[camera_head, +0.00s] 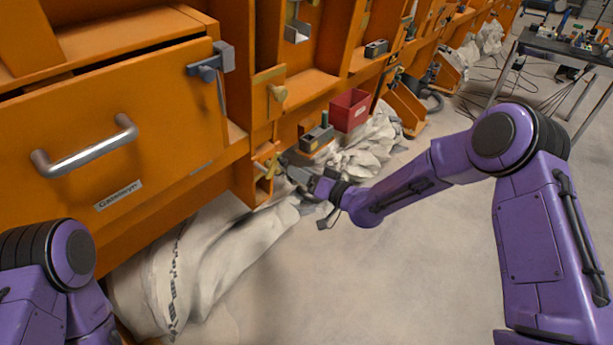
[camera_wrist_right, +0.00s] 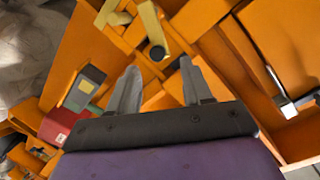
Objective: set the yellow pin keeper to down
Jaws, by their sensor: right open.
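A small yellow fitting, which looks like the pin keeper (camera_head: 267,168), sits low on the orange frame, just left of my right gripper (camera_head: 287,171). In the right wrist view the yellow pin keeper (camera_wrist_right: 150,27) is a slanted bar with a dark round end, just beyond the fingertips. My right gripper (camera_wrist_right: 160,85) is open, with nothing visible between its fingers. The keeper appears apart from both fingers. Its exact setting is hard to tell. Only part of my left arm shows at the lower left of the head view; its gripper is out of view.
A yellowish knob (camera_head: 278,93) is higher on the frame. An orange drawer with a metal handle (camera_head: 85,150) is at left. A red bin (camera_head: 349,110) and a grey-and-black block (camera_head: 316,136) are beyond my gripper.

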